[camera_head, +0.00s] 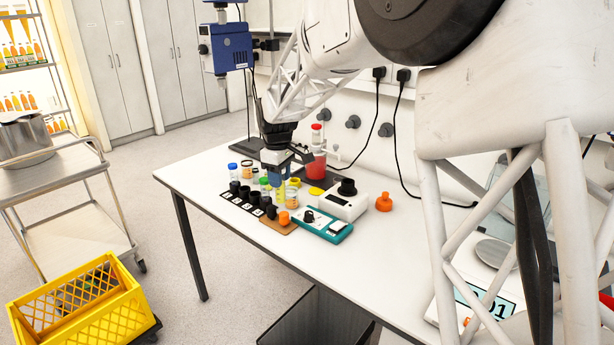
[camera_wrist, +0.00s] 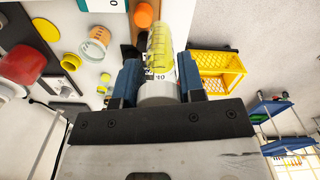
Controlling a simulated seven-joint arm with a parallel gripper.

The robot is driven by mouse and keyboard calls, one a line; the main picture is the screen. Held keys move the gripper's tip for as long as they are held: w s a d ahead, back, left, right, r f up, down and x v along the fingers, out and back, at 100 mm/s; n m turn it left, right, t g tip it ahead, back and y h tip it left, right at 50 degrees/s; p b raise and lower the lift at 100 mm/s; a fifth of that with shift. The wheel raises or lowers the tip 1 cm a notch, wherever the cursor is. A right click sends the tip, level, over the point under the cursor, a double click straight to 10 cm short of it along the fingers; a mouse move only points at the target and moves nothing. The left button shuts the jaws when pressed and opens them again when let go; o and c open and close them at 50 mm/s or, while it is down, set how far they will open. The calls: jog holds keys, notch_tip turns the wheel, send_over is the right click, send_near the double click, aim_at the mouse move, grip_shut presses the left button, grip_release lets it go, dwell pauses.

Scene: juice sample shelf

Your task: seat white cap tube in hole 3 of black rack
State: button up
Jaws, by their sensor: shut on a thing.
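My gripper (camera_wrist: 160,75) is shut on a clear tube of yellow juice (camera_wrist: 160,45), with its blue fingers on either side of the tube. The tube's white cap (camera_wrist: 157,93) is at the palm end, and a printed label shows near it. In the head view, my gripper (camera_head: 281,178) is over the table, just behind the black rack (camera_head: 245,199). The rack is a row of black holders with white labels on their fronts. The held tube's lower end is small there, and I cannot tell whether it touches anything. The hole numbers are too small to read.
A blue-capped tube (camera_head: 232,170) and a green-capped tube (camera_head: 265,183) stand close by. An orange cap (camera_head: 284,218), a teal device (camera_head: 322,227), a white device with a black knob (camera_head: 345,205) and a red-lidded jar (camera_head: 316,165) crowd the right. The table's front is clear.

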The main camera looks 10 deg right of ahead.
jog(key=s+a+f+m, duration=0.1)
jog(key=a+f+m, duration=0.15)
jog(key=a, duration=2.35)
jog(key=w+d+n, duration=0.5)
jog(key=w+d, duration=1.2)
jog(key=w, duration=0.2)
jog(key=shift+w+f, duration=0.1)
jog(key=shift+f, duration=2.1)
jog(key=shift+f, duration=1.95)
